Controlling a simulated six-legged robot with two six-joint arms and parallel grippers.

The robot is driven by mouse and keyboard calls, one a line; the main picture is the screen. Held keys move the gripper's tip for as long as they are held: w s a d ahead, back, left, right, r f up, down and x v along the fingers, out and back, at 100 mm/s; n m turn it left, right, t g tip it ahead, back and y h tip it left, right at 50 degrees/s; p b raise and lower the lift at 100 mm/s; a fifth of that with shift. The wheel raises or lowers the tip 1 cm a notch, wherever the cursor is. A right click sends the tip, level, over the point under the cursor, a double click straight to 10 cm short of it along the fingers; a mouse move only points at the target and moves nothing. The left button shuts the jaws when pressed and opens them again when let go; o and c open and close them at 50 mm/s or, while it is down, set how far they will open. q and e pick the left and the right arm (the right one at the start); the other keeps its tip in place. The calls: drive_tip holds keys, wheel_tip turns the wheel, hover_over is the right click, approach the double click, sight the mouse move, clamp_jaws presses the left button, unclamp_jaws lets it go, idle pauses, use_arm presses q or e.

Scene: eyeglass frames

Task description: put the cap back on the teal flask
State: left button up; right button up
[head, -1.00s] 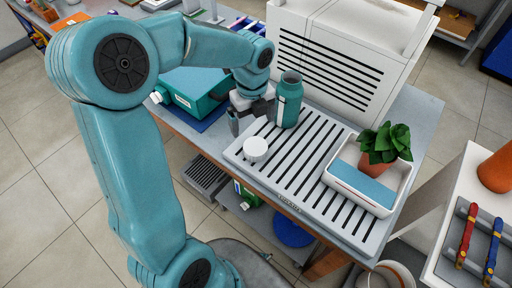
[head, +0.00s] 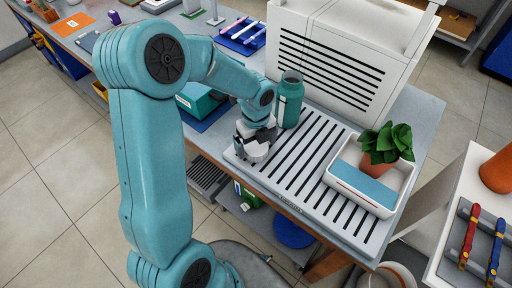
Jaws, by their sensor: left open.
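The teal flask (head: 289,98) stands upright and uncapped at the back left of the grey slatted board. The white cap (head: 257,153) lies on the board's left part, in front of the flask and apart from it. My left gripper (head: 255,142) is open, pointing down right at the cap, and hides part of it. I cannot tell whether the fingers touch the cap. My right gripper is not in view.
The slatted board (head: 330,206) carries a white tray (head: 386,209) with a potted plant (head: 385,148) and a blue pad at right. A white slotted panel (head: 330,62) rises behind the flask. A teal box (head: 197,100) stands at left behind my arm.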

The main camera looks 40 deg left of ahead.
sight(256, 146)
use_arm(q)
drive_tip(key=shift+f, duration=0.7)
drive_tip(key=c, duration=1)
wheel_tip(256, 146, up, 20)
drive_tip(key=shift+r+p, duration=0.1)
drive_tip(key=shift+p, duration=0.85)
